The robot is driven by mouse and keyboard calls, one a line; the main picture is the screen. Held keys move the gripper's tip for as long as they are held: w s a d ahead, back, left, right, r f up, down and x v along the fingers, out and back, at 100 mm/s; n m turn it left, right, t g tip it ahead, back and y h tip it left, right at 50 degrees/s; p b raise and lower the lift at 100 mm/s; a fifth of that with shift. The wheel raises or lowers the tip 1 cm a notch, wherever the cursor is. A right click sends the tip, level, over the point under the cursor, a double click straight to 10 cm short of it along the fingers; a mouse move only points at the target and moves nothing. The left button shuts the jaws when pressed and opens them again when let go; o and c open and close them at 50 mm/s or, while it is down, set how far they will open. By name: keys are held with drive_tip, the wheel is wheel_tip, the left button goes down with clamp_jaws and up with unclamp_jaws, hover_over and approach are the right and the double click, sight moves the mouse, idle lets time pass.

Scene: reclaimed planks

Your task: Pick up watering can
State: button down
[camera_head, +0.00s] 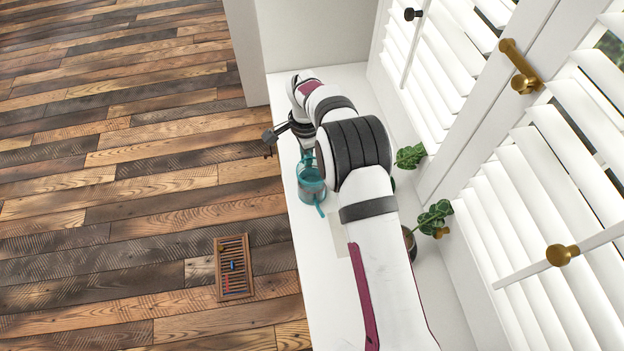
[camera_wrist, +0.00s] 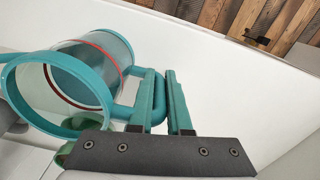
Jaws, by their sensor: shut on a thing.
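The watering can (camera_head: 311,187) is teal with a see-through body and stands over the white sill (camera_head: 335,85), beside my arm. In the wrist view the can (camera_wrist: 92,68) shows its round teal rim, a red band and a teal handle on its right side. My gripper (camera_wrist: 165,85) is shut on the handle, with one finger on each side of it. In the head view the gripper's fingers are mostly hidden behind my arm. I cannot tell whether the can's base touches the sill.
Two potted plants (camera_head: 410,157) (camera_head: 434,217) stand along the shutter side of the sill. White shutters (camera_head: 520,200) with brass knobs rise on the right. A plank floor (camera_head: 130,170) lies below on the left, with a wooden floor grille (camera_head: 240,283) and small coloured items on it.

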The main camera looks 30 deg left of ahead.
drive_tip(key=shift+r, duration=0.1)
drive_tip(key=shift+r, duration=0.8)
drive_tip(key=r, duration=0.2)
drive_tip(key=shift+w+d+r, duration=0.1)
drive_tip(key=shift+d+r, duration=0.15)
drive_tip(key=shift+r, duration=0.05)
drive_tip(key=w+d+r, duration=0.3)
drive_tip(key=d+r, duration=0.3)
drive_tip(key=d, duration=0.4)
drive_tip(key=shift+d+r, duration=0.25)
drive_tip(key=shift+d, duration=0.05)
